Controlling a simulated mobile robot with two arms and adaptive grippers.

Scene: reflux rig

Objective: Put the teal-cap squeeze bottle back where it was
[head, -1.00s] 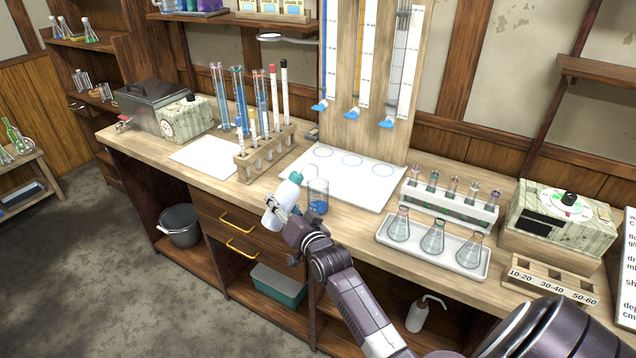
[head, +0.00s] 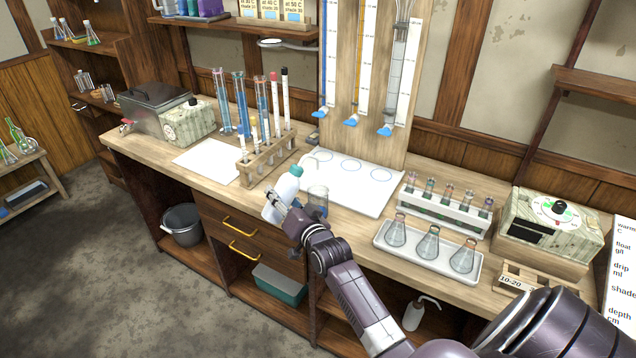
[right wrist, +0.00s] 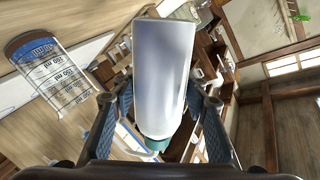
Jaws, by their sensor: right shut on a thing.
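My right gripper (head: 282,204) is shut on the white squeeze bottle (head: 280,196). The bottle's teal cap (head: 296,170) is up and leans to the right, with a pale spout toward the white mat. The bottle is tilted and held at the bench's front edge, left of a glass beaker (head: 318,199). In the right wrist view the white bottle (right wrist: 163,75) lies between the two fingers, with its teal cap (right wrist: 157,145) partly hidden low in the picture. The graduated beaker (right wrist: 52,76), with blue liquid, is at the left there. My left gripper is not in view.
A wooden tube rack (head: 263,160) stands behind and left of the bottle. The white mat (head: 355,196) with ringed spots lies behind the beaker. A tray of flasks (head: 385,244) is to the right. Another squeeze bottle (head: 414,315) stands on the lower shelf.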

